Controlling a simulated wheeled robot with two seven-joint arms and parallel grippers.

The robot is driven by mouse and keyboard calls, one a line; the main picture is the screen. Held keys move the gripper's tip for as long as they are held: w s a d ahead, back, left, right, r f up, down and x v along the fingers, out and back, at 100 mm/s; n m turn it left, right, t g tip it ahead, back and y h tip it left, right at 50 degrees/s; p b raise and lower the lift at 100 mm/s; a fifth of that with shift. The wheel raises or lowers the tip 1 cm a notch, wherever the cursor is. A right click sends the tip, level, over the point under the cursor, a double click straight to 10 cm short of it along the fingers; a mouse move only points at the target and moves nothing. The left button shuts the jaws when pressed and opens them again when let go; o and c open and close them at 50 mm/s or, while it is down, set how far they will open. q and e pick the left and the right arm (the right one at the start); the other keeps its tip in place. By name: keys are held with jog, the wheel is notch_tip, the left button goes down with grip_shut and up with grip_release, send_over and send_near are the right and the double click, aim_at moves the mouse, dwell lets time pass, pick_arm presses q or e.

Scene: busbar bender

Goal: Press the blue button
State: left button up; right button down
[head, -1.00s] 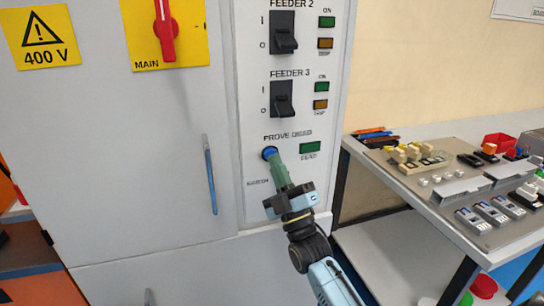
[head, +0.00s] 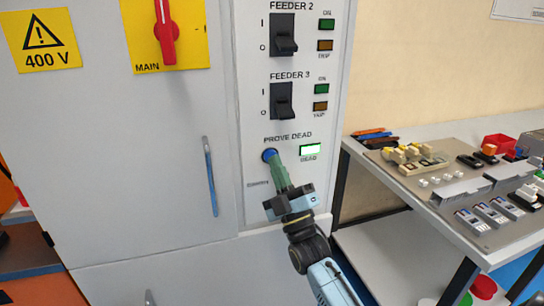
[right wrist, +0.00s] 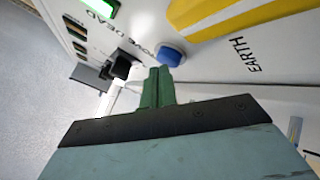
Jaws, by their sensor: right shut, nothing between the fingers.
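The blue button (head: 269,154) sits on the grey cabinet panel under the words PROVE DEAD. It also shows in the right wrist view (right wrist: 168,56), just beyond the green fingertips. My right gripper (head: 274,162) is shut and empty, with its tips at the button; they look to be touching or very close to it. The fingers also show in the right wrist view (right wrist: 157,82). The DEAD lamp (head: 310,150) to the right of the button is lit bright green. My left gripper is not in view.
Above the button are the black FEEDER 3 switch (head: 283,101) and FEEDER 2 switch (head: 284,35). A red MAIN handle (head: 166,32) is at upper left. A blue door handle (head: 210,176) stands to the left. A bench (head: 410,188) with several parts is at right.

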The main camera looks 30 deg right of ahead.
jog(key=s+p, duration=0.1)
jog(key=s, duration=0.2)
jog(key=s+a+p, duration=0.1)
jog(key=s+p, duration=0.1)
jog(key=shift+s+a, duration=0.2)
jog(key=shift+s, duration=0.2)
dwell(0.8)
